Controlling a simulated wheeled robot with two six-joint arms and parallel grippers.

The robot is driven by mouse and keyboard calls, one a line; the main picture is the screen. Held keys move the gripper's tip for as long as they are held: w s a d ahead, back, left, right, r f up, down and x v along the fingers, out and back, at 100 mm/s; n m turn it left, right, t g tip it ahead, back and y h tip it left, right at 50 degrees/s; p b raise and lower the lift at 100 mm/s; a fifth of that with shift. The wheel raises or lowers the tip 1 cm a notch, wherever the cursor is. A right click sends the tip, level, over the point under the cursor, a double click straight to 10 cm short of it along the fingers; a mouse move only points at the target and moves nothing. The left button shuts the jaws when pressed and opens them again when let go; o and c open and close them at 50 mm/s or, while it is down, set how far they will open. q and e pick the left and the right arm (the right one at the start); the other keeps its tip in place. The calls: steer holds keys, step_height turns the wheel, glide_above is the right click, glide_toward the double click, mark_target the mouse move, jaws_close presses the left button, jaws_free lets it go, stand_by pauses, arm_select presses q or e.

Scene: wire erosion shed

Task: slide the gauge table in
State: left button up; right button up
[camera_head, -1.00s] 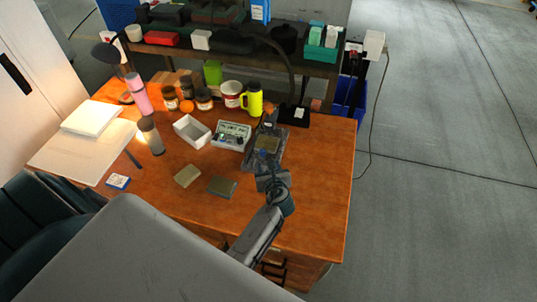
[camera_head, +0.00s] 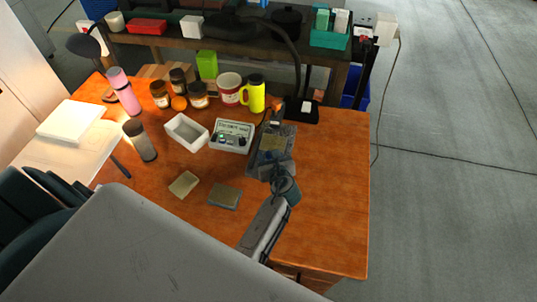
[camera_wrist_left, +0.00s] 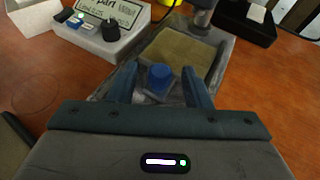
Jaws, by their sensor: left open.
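The gauge stand (camera_head: 286,134) is a dark grey fixture on the orange-brown desk, with an upright post at its back. Its gauge table carries a yellowish plate (camera_head: 272,143), which also shows in the left wrist view (camera_wrist_left: 185,48). A blue knob (camera_wrist_left: 159,76) sits on a grey block at the table's front. My left gripper (camera_head: 268,163) is over the front of the stand. In the left wrist view, its open fingers (camera_wrist_left: 159,88) are on either side of the knob, with gaps visible. In the head view, the gripper hides the knob. My right gripper is out of view.
A white meter box (camera_head: 231,136) stands close left of the gauge stand. A white open tray (camera_head: 187,132), jars and a yellow flask (camera_head: 254,94) stand farther left and back. Two flat blocks lie in front. The desk's right side is clear.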

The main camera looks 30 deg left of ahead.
mark_target(273, 148)
arm_select(q)
steer(key=shift+d, duration=0.1)
steer(key=shift+s+r, duration=0.1)
steer(key=c, duration=0.3)
jaws_close()
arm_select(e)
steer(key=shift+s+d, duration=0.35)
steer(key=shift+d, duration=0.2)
arm_select(q)
steer(key=shift+w, duration=0.35)
steer(key=w, duration=0.1)
steer(key=w+a, duration=0.1)
steer(key=shift+w, duration=0.35)
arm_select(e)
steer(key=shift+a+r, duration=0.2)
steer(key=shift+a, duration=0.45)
